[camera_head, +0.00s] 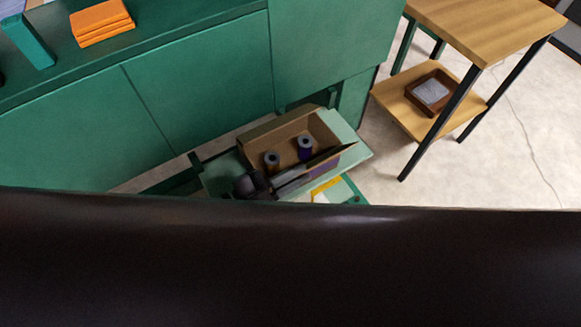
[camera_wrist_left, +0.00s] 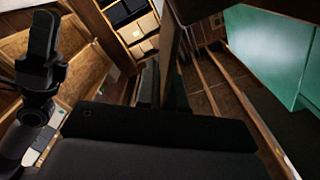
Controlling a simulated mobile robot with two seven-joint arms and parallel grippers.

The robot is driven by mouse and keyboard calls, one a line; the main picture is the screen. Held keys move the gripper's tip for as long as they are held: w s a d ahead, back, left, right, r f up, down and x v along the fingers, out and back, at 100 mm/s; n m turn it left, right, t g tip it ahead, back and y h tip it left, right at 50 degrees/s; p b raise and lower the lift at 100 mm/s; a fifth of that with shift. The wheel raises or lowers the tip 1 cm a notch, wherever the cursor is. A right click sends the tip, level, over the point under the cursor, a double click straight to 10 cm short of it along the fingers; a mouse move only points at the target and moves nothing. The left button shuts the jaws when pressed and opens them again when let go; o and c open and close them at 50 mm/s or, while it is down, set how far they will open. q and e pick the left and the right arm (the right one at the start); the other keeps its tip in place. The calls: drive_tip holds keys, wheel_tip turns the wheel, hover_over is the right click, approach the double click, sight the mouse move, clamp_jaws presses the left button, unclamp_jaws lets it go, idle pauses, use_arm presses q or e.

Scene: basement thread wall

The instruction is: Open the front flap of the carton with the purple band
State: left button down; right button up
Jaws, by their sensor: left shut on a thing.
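The open carton (camera_head: 262,134) stands in a pulled-out green drawer, with two purple-ended spools, one at the left (camera_head: 271,159) and one at the right (camera_head: 305,146), upright inside. A strip of its purple band (camera_head: 324,170) shows on the near side, below my fingers. My left gripper (camera_head: 308,168) reaches in from the left along the carton's near edge. In the left wrist view its fingers (camera_wrist_left: 162,85) close on a thin brown panel (camera_wrist_left: 168,42), which looks like the front flap. The flap's exact angle is hard to tell. My right gripper is not in view.
The pale green drawer (camera_head: 350,147) extends from the green cabinet (camera_head: 190,95), close around the carton. A yellow item (camera_head: 325,187) lies in front of it. A wooden side table (camera_head: 490,25) with a brown tray (camera_head: 418,101) stands at the right.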

use_arm(q)
drive_tip(key=shift+s+d+f+m, duration=0.1)
drive_tip(key=shift+s+f+m, duration=0.2)
drive_tip(key=shift+m, duration=0.4)
drive_tip(key=c, duration=1.3)
unclamp_jaws()
drive_tip(key=v, duration=0.7)
